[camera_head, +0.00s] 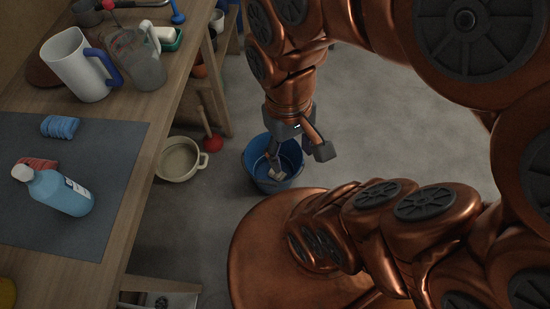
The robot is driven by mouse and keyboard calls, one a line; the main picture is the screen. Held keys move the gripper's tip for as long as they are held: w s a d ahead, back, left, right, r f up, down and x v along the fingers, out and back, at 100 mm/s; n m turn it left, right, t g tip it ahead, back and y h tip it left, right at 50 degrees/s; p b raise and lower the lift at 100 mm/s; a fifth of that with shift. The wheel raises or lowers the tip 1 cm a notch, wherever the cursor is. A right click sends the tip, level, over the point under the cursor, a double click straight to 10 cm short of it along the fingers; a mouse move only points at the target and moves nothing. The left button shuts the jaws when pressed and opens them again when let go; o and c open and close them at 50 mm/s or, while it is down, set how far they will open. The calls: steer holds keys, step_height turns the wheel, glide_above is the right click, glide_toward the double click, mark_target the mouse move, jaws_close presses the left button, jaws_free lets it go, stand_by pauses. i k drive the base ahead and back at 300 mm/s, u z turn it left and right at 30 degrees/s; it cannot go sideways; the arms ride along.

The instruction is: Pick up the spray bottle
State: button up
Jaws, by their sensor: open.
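My gripper (300,162) is low over the floor, far to the right of that bottle and past the bench edge. Its fingers are spread, one over the inside of a blue bucket (248,156) and one beyond its right rim. Nothing is seen between them. Part of the bucket's inside is hidden by the gripper.
A cream pot (178,160) and a red plunger (213,143) are beside the bench. Grey floor (380,125) beyond the bucket is clear.

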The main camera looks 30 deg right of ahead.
mark_target(50, 188)
steer(key=z, duration=0.6)
steer(key=k, duration=1.5)
steer(key=u, duration=0.7)
